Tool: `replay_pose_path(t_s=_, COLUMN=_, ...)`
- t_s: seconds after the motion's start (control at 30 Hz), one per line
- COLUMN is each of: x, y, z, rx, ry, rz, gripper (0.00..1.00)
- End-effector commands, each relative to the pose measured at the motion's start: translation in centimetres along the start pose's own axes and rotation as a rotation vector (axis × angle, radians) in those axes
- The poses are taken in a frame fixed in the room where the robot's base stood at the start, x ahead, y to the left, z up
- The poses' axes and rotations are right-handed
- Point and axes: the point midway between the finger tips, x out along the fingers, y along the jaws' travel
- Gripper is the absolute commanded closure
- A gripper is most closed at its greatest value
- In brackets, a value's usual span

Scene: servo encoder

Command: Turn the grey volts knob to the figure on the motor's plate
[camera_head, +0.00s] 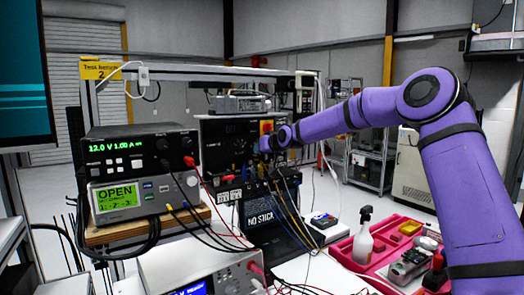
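A black bench power supply (137,155) stands at the left, its green display reading "12.0 V 1.00 A". Two small round knobs show at its right end, a left one (162,144) and a right one (187,142); both are too small for me to read labels or tell which is the grey volts knob. I cannot make out the motor or its plate. My purple arm reaches in from the right, and my gripper (263,144) is at its far end, in front of a dark panel, well to the right of the supply. Its fingers are too small to tell open from shut.
A meter (143,195) reading "OPEN" sits under the supply.

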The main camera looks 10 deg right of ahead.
Motion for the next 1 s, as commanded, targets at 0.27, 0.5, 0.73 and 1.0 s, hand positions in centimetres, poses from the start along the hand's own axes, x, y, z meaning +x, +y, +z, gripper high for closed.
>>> replay_pose_path(t_s=0.27, x=0.0, y=-0.43, z=-0.09, rx=-0.21, ry=0.001, rz=0.085, gripper=0.98)
replay_pose_path(t_s=0.5, x=0.02, y=-0.63, z=-0.11, rx=-0.361, ry=0.003, rz=0.146, gripper=0.98)
replay_pose_path(t_s=0.73, x=0.07, y=-0.73, z=0.03, rx=-0.502, ry=0.001, rz=0.204, gripper=0.98)
replay_pose_path(t_s=1.0, x=0.12, y=-0.82, z=0.1, rx=-0.664, ry=0.002, rz=0.272, gripper=0.98)
